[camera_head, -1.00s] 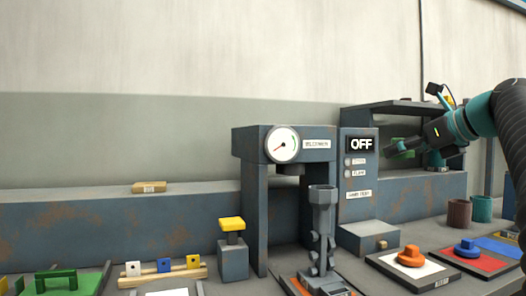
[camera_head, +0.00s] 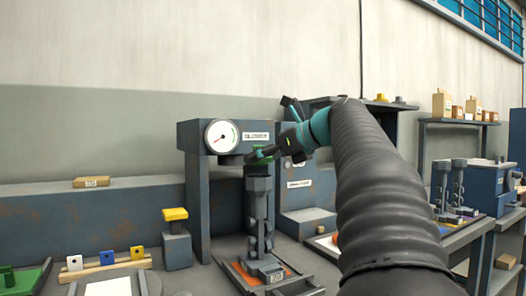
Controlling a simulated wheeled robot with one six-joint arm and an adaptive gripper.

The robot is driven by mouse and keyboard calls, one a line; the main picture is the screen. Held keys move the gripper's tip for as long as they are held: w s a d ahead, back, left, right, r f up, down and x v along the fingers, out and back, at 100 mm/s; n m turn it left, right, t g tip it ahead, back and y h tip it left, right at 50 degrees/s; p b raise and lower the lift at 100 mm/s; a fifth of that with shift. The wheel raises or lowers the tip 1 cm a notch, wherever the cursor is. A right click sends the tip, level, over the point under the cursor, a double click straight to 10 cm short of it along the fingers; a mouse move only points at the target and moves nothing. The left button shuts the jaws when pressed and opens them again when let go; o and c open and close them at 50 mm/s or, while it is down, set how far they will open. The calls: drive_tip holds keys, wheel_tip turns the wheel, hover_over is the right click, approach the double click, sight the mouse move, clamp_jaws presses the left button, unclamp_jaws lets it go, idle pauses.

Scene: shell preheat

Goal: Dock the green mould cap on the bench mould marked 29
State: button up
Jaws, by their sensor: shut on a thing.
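My gripper (camera_head: 262,153) is shut on the green mould cap (camera_head: 264,149) and holds it just above the top of a grey mould column (camera_head: 260,205). The jaws hide much of the cap. I cannot tell whether the cap touches the column's top or hangs a little above it. The column stands upright in front of the grey press, on a base with a small label (camera_head: 277,276) too small to read surely. Two similar grey columns (camera_head: 457,182) stand on a bench at the right, with no readable number.
The press (camera_head: 195,195) with its white gauge (camera_head: 221,136) stands close behind the column. A yellow-topped block (camera_head: 177,240) stands left of it. A rack with white, blue and yellow tabs (camera_head: 108,262) lies further left. My arm hides much of the bench's right side.

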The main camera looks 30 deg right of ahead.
drive_tip(key=shift+f+b, duration=0.7)
drive_tip(key=shift+f, duration=0.4)
drive_tip(key=shift+r+p, duration=0.1)
drive_tip(key=shift+p, duration=0.75)
idle(0.4)
drive_tip(key=shift+f+b, duration=0.35)
drive_tip(key=shift+f, duration=0.25)
idle(0.5)
drive_tip(key=o, duration=0.9)
drive_tip(key=shift+p+v, duration=1.05)
drive_tip(key=shift+v, duration=4.5)
